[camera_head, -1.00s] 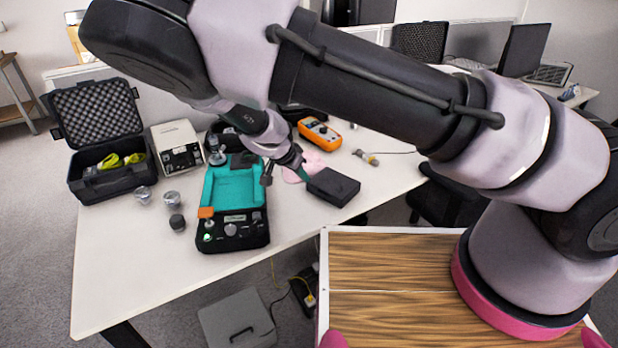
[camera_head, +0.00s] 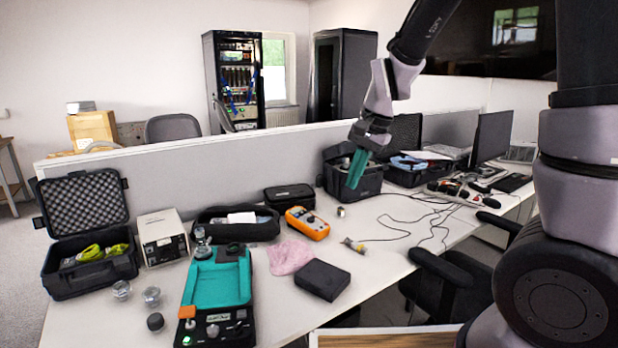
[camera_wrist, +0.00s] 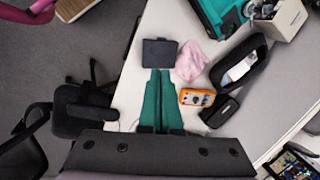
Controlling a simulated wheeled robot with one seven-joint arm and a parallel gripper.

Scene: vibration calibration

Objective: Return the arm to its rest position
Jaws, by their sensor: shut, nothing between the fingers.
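My gripper (camera_head: 357,168) is raised above the back of the white table (camera_head: 290,318), its green fingers pointing down. It is shut and empty, in front of the grey partition. In the wrist view the two green fingers (camera_wrist: 157,75) lie side by side, with the black box (camera_wrist: 159,52) beyond their tips. My arm rises along the right side of the head view, and its upper part runs out of the picture.
The teal-topped calibration unit (camera_head: 218,283), black box (camera_head: 322,279), orange multimeter (camera_head: 307,223), pink cloth (camera_head: 289,256) and open black case (camera_head: 92,270) sit on the table. Black bins (camera_head: 352,181) stand at the back. An office chair (camera_head: 447,285) is at the table's right side.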

